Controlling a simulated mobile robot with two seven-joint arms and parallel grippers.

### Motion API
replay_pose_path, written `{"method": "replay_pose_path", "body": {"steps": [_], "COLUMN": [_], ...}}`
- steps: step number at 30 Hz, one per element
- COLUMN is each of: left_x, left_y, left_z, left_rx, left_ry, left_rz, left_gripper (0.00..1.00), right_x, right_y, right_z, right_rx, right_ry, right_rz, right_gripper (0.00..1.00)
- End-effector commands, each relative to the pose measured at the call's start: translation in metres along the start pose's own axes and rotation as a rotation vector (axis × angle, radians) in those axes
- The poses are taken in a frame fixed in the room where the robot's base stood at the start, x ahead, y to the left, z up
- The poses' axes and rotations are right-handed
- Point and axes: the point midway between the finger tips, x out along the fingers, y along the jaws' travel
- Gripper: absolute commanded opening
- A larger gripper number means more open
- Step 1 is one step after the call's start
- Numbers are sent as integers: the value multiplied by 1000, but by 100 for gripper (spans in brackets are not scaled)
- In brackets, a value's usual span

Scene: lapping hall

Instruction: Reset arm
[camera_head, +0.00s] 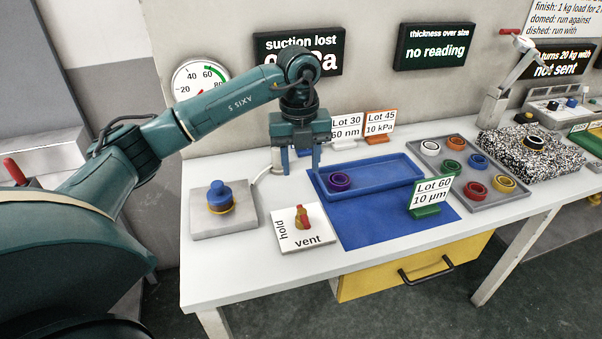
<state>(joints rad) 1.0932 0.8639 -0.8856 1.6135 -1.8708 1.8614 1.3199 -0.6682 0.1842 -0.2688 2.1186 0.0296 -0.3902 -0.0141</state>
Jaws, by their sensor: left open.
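My left arm comes in from the left over the white workbench (300,258). My left gripper (296,168) points down near the back of the bench, beside the left end of the blue tray (370,184). Its two blue fingers are apart and nothing shows between them. A purple ring (340,181) lies in the tray, right of the gripper. A blue knob (219,195) on a grey block (207,224) stands left of the gripper. A hold/vent switch plate (322,235) with a red and tan lever lies in front. My right gripper is not in view.
A green-based Lot 60 sign (427,210) stands on the blue mat (375,228). A grey tray (506,198) with several coloured rings is further right. Lot 30 (346,129) and Lot 45 (380,123) signs stand behind. The bench's front left is clear.

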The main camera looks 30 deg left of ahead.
Motion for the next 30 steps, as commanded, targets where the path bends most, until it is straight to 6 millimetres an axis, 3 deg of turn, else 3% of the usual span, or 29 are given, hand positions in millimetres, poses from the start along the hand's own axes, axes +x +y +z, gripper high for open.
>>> {"method": "replay_pose_path", "body": {"steps": [15, 19, 23, 27, 30], "left_x": [-1, 10, 38, 56, 43], "left_y": [0, -12, -47, -98, -128], "left_z": [0, -14, -64, -156, -217], "left_rx": [1, 48, 185, 325, 316], "left_ry": [1, 47, 210, 494, 702], "left_rz": [-1, -42, -203, -540, -854], "left_gripper": [43, 43, 43, 43, 43], "right_x": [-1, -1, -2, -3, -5], "right_y": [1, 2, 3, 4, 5], "right_z": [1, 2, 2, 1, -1], "right_rx": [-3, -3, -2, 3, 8], "right_ry": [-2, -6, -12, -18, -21], "right_rz": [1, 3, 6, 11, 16], "right_gripper": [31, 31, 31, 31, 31]}}
